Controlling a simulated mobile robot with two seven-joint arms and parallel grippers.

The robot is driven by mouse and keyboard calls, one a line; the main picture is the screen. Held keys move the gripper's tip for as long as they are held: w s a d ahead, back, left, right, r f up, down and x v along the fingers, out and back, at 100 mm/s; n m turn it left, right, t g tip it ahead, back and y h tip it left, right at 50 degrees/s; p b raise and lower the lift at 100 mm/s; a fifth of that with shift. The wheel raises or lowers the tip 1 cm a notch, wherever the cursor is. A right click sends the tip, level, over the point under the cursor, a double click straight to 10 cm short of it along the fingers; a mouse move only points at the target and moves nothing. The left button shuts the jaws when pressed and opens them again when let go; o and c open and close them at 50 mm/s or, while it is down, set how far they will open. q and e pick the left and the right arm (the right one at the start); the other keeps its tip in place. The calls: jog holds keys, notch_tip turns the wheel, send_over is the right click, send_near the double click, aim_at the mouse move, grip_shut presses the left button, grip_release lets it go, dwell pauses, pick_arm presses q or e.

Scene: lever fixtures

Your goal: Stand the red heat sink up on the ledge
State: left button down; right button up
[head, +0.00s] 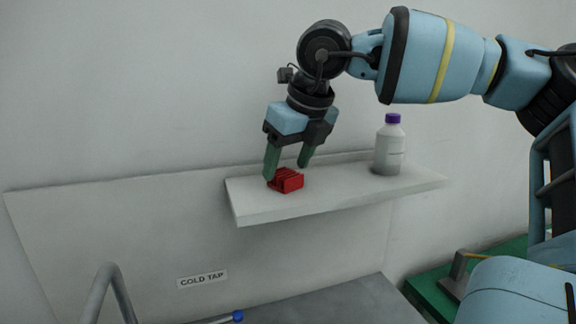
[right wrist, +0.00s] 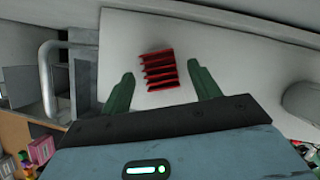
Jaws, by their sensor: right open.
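The red heat sink (head: 286,180) lies on the white ledge (head: 340,197), toward its left end, with its fins showing. In the right wrist view the heat sink (right wrist: 160,70) sits between and a little beyond the two green fingertips. My right gripper (head: 287,170) is open and empty, pointing down just above the ledge, one finger on each side of the heat sink. The fingers (right wrist: 162,82) look apart from it in the right wrist view. My left gripper is in neither view.
A white bottle with a purple cap (head: 388,145) stands on the ledge to the right. A wall lies behind the ledge. The ledge between heat sink and bottle is clear.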

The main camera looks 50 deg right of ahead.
jog(key=v, duration=1.1)
jog(key=shift+s+f, duration=0.1)
jog(key=shift+f, duration=0.05)
